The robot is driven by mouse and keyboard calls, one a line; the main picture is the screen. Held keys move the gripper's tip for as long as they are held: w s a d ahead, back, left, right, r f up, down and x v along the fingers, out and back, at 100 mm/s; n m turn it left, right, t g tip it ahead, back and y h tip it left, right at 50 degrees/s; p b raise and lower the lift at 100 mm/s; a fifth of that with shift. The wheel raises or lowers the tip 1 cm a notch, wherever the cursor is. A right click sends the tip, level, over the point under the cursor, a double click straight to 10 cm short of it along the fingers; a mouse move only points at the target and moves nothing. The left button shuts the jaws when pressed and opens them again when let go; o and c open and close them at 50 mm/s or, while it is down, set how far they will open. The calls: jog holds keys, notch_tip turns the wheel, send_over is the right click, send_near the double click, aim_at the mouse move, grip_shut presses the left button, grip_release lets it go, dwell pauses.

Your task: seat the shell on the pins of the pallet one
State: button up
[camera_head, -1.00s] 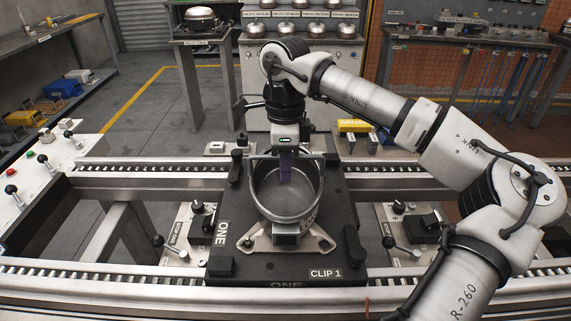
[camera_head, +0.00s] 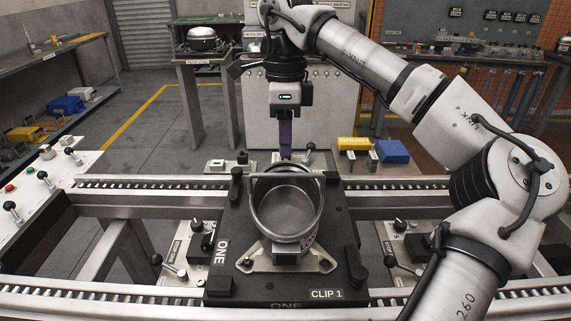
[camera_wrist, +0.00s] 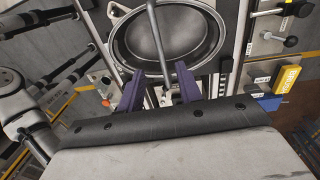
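The shell (camera_head: 287,212) is a round, open grey metal pot with a hoop handle. It sits on the dark pallet one (camera_head: 233,270), and its pale footed bracket rests on the pallet's front part. I cannot tell from here whether the pins are in its feet; they are hidden. My gripper (camera_head: 285,157) points down just above and behind the shell's handle. The wrist view shows its purple fingers (camera_wrist: 158,72) apart and empty, with the shell (camera_wrist: 168,47) and its handle bar (camera_wrist: 156,40) beyond them.
A black clip labelled CLIP 1 (camera_head: 355,265) stands on the pallet's right edge. Roller rails (camera_head: 430,185) run behind and in front. Lever boxes flank the pallet. A yellow block (camera_head: 354,143) and a blue block (camera_head: 391,151) lie behind on the right.

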jog(key=shift+w+r, duration=0.1)
jog(key=shift+r, duration=1.65)
